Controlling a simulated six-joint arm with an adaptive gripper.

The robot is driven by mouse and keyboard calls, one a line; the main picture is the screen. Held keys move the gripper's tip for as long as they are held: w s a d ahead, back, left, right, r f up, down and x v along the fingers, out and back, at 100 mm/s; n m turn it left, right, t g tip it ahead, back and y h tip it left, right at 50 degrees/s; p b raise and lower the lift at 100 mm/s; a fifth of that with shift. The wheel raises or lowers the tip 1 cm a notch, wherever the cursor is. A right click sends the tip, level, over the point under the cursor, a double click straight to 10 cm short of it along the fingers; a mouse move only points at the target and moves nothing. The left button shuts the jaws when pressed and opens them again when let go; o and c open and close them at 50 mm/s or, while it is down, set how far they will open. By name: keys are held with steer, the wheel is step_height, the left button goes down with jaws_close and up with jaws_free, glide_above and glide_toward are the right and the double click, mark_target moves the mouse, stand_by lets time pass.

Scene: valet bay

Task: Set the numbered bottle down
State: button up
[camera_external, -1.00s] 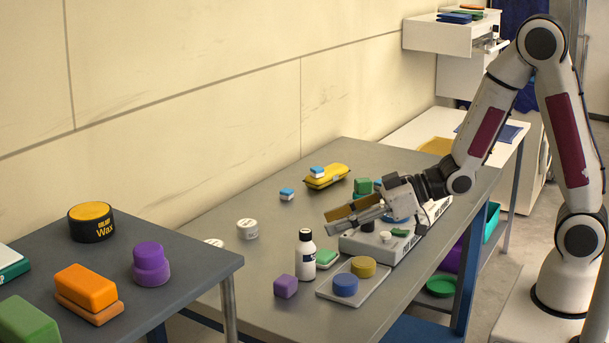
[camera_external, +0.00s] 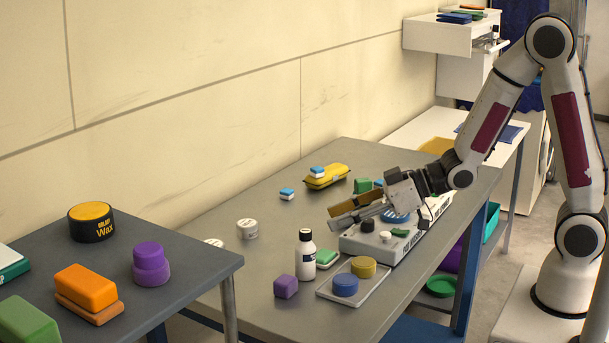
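A white bottle (camera_external: 306,252) with a black cap stands upright on the grey table, left of my gripper. The gripper does not touch the bottle.
A grey-white case (camera_external: 365,246) with small items on it lies below the gripper. A tray (camera_external: 372,285) with a blue and a yellow round piece, a purple block (camera_external: 286,287) and a green-and-white block (camera_external: 327,258) surround the bottle. The table's left-back area is mostly clear.

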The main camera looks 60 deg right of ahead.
steer(key=s+d+r+m+g+h, duration=0.1)
steer(key=s+d+r+m+h, duration=0.1)
steer(key=s+d+r+h, duration=0.3)
steer(key=s+d+r+m+g+h, duration=0.15)
steer(key=s+d, duration=0.25)
steer(key=d, duration=0.4)
steer(key=s+d+r+m+g, duration=0.1)
steer(key=s+r+m+g, duration=0.1)
steer(key=s, duration=1.6)
steer(key=shift+s+g, duration=0.3)
steer(key=shift+g, duration=0.45)
steer(key=shift+m, duration=0.25)
